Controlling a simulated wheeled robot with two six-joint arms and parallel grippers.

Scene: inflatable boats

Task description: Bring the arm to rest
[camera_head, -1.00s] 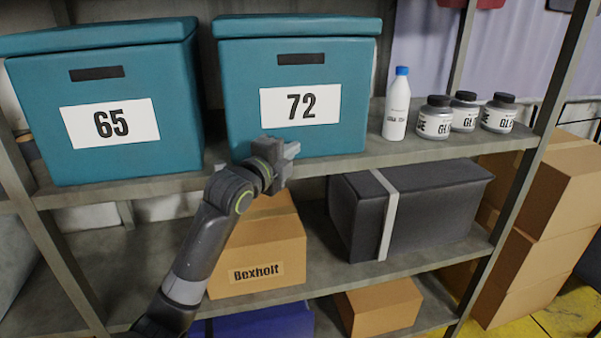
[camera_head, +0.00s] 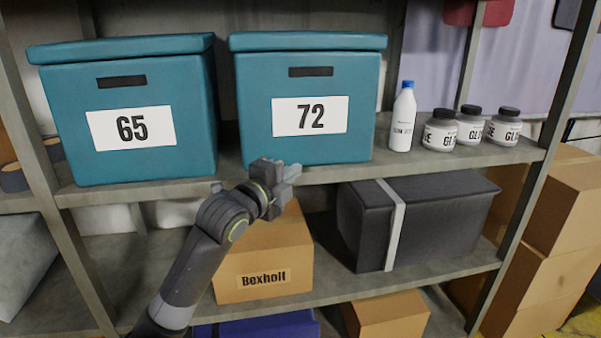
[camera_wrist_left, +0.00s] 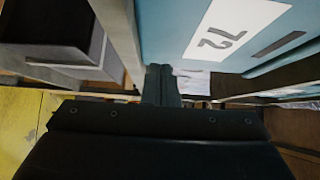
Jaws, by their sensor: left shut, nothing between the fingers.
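My left arm comes up from the bottom of the head view, and its gripper (camera_head: 286,173) is in front of the upper shelf's edge, below the teal box labelled 72 (camera_head: 352,100). The gripper is shut and empty. In the left wrist view the closed fingers (camera_wrist_left: 161,84) point toward the shelf, with the 72 box (camera_wrist_left: 180,20) close by at the upper right, turned in the picture. My right gripper is in neither view.
The upper shelf (camera_head: 340,169) also holds a teal box labelled 65 (camera_head: 190,110), a white bottle (camera_head: 403,118) and several glue jars (camera_head: 440,132). Cartons (camera_head: 550,285) stand at right.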

